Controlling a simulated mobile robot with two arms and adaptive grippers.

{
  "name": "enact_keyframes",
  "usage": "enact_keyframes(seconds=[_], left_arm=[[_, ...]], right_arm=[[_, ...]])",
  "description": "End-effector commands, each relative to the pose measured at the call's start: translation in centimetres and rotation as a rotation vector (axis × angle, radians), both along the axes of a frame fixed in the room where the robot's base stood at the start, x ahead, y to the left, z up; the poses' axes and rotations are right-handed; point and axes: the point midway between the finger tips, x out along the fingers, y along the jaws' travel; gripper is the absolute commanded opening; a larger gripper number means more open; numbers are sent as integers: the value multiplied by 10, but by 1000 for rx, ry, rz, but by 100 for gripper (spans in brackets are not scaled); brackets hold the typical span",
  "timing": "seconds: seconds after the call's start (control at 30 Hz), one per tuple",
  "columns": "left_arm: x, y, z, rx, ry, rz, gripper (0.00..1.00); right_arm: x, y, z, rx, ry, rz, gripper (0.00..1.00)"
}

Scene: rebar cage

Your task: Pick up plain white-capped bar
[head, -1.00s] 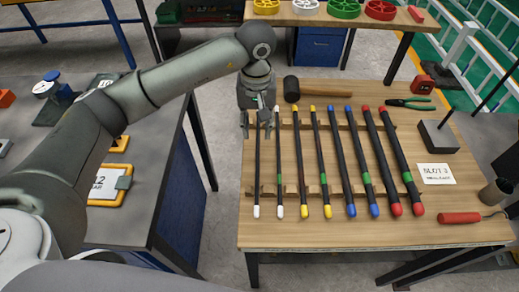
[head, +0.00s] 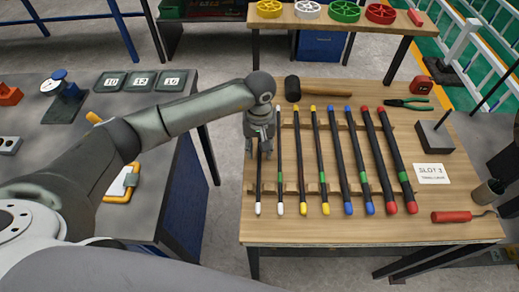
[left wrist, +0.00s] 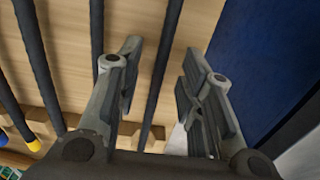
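The plain white-capped bar (head: 258,186) is the leftmost in the row on the wooden table, dark with no coloured band. Its near white cap shows; its far end is hidden behind my left gripper (head: 259,150). The gripper is open over the bar's far half. In the left wrist view, the open gripper (left wrist: 162,62) has the dark bar (left wrist: 160,85) running between its fingers, with gaps on both sides. I cannot tell how far below the fingertips it lies. Beside it lies a white-capped bar with a green band (head: 279,156). My right gripper is not in view.
Yellow-, blue- and red-capped bars lie to the right on wooden notched rails (head: 291,188). A hammer (head: 320,93) lies just beyond the bars. A "SLOT 3" card (head: 432,173) and a red-handled tool (head: 452,217) are at the right. The table's left edge is close to the bar.

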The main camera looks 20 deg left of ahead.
Motion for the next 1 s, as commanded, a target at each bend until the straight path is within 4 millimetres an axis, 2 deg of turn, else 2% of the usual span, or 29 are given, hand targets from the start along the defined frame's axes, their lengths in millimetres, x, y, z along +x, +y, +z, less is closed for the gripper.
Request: enact_keyframes(seconds=[0.07,0.33,0.77,1.0], left_arm=[[0,0,0,0,0,0,35],[0,0,0,0,0,0,0],[1,0,2,-1,-1,0,0],[1,0,11,-1,-4,-1,0]], right_arm=[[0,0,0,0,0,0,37],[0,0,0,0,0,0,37],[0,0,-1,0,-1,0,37],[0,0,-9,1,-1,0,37]])
